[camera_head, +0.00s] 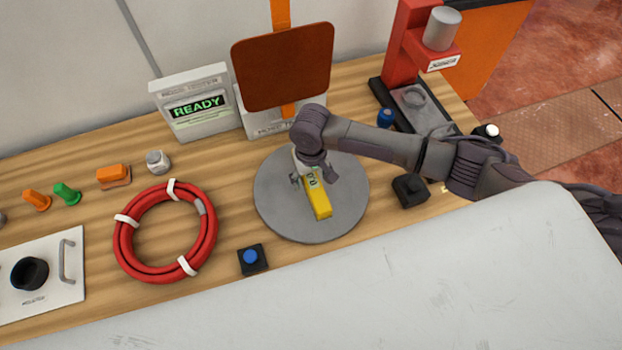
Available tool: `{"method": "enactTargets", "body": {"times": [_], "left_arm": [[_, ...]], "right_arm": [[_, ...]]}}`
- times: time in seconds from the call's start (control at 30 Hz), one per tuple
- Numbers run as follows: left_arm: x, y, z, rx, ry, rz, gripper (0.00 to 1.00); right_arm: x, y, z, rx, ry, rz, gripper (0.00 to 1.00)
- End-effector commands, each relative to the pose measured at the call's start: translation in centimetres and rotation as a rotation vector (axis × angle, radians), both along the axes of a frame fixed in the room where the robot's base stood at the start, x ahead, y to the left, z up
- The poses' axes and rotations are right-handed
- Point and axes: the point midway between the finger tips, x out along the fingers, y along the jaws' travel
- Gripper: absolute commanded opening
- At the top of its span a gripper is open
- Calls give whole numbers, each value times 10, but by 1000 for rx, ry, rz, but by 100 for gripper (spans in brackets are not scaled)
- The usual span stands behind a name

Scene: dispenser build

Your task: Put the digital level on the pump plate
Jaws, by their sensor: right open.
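The digital level (318,205) is a yellow bar with a pale display section. It lies on a large round grey plate (275,205) in the middle of the bench. My right gripper (313,178) is open over the level's far part, with a finger on either side of it. The gripper and wrist hide the level's far end. I cannot tell whether the fingers touch it. No label readable here shows which surface is the pump plate. My left gripper is not in view.
A red hose coil (125,240) and a blue-button box (253,260) are left of the round plate. A READY display (195,105) and a brown panel (283,65) stand behind. A black block (410,190) and a red stand (400,45) are to the right.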

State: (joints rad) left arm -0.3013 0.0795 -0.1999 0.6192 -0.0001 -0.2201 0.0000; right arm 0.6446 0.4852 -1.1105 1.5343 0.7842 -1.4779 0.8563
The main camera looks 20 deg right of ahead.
Motion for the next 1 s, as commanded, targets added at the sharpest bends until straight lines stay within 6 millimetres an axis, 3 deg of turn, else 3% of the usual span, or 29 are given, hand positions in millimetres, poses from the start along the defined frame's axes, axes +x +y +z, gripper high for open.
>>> {"method": "enactTargets", "body": {"times": [0.07, 0.43, 0.77, 1.0], "left_arm": [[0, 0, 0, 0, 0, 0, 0], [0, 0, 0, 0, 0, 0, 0], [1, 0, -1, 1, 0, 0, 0], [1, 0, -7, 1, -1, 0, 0]], "right_arm": [[0, 0, 0, 0, 0, 0, 61], [0, 0, 1, 0, 0, 0, 0], [1, 0, 4, 1, -2, -1, 0], [2, 0, 29, 4, -4, 1, 0]]}}
